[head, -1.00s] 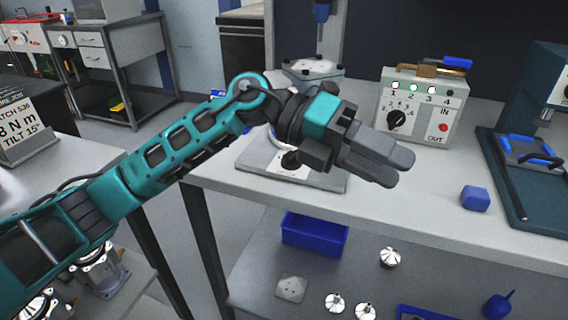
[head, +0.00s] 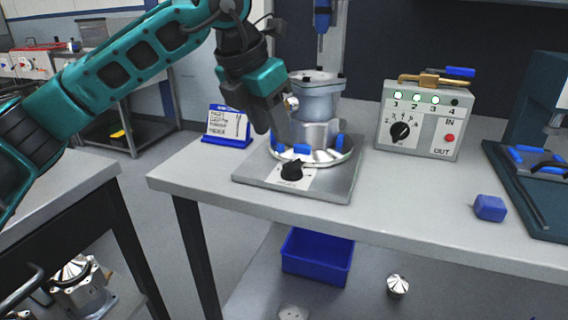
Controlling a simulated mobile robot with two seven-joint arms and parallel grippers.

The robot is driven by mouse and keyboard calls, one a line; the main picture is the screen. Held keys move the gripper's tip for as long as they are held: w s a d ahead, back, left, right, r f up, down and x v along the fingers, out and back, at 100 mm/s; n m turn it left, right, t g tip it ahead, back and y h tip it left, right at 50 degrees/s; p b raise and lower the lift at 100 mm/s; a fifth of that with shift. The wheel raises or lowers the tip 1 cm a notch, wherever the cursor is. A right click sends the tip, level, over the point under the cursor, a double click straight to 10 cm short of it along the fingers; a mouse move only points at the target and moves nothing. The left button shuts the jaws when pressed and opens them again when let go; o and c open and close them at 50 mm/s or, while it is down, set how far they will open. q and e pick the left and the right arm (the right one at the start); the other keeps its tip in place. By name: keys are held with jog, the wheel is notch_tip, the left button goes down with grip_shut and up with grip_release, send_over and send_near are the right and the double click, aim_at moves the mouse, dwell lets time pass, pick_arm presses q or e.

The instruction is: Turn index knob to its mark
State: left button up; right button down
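A black knob (head: 292,170) sits on the front of a grey base plate (head: 330,186) on the bench, with a pale label beneath it. A round metal turntable (head: 318,158) with blue clamps on that plate carries a grey machined housing (head: 318,98). A second black knob (head: 401,131) is on the control box, among numbered marks. My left gripper (head: 268,121) points down at the housing's left side, above and left of the plate's knob and apart from it. Its fingers overlap in this view, so their opening is unclear. My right gripper is not in view.
The control box (head: 420,118) with lit green lamps stands at the back right. A blue block (head: 490,207) lies near the bench's front edge. A blue-framed card (head: 228,126) stands left of the plate. A blue bin (head: 317,256) is below.

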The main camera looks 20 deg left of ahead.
aim_at(286, 164)
pick_arm(q)
jog(key=b+x, duration=0.1)
jog(key=x, duration=0.8)
jog(key=shift+r, duration=0.1)
grip_shut()
